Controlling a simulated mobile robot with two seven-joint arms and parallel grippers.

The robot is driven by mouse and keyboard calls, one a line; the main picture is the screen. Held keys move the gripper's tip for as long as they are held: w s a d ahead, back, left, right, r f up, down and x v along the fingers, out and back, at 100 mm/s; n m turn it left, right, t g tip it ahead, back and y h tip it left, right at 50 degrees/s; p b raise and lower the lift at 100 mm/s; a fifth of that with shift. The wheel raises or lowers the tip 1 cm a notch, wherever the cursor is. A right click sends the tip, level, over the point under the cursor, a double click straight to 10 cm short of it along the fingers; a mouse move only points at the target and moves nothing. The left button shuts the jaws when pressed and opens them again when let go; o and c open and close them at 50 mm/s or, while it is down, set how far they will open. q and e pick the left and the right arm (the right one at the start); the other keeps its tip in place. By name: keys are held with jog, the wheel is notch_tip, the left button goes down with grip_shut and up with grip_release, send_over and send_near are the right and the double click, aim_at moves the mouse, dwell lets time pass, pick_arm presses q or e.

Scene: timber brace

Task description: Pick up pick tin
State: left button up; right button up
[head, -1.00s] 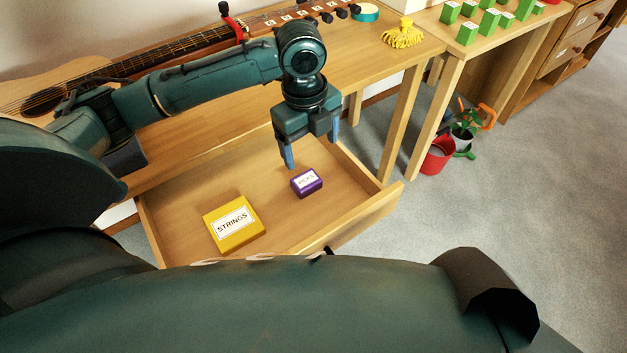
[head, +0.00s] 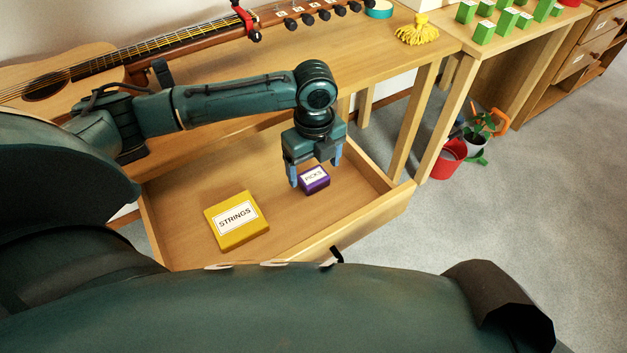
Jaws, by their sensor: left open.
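The pick tin (head: 315,183) is a small purple box with a white label reading PICKS. It lies in the open wooden drawer (head: 180,233), right of the middle. My left gripper (head: 315,174) points down at the tin with its blue fingers apart. One finger shows at the tin's left side and the other near its far right side. The gripper body hides part of the tin's back edge. I cannot tell whether the fingers touch it. My right gripper is not in view.
A yellow STRINGS box (head: 237,221) lies in the drawer, left of the tin. The desk (head: 375,60) above holds a guitar (head: 60,82) and a yellow tassel (head: 417,30). A red pot (head: 448,160) and a plant (head: 480,128) stand on the floor at right.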

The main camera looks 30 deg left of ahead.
aim_at(314, 179)
pick_arm(q)
notch_tip(314, 179, down, 3)
jog(key=shift+r, duration=0.1)
jog(key=shift+c, duration=0.2)
jog(key=shift+r, duration=0.1)
jog(key=c, duration=1)
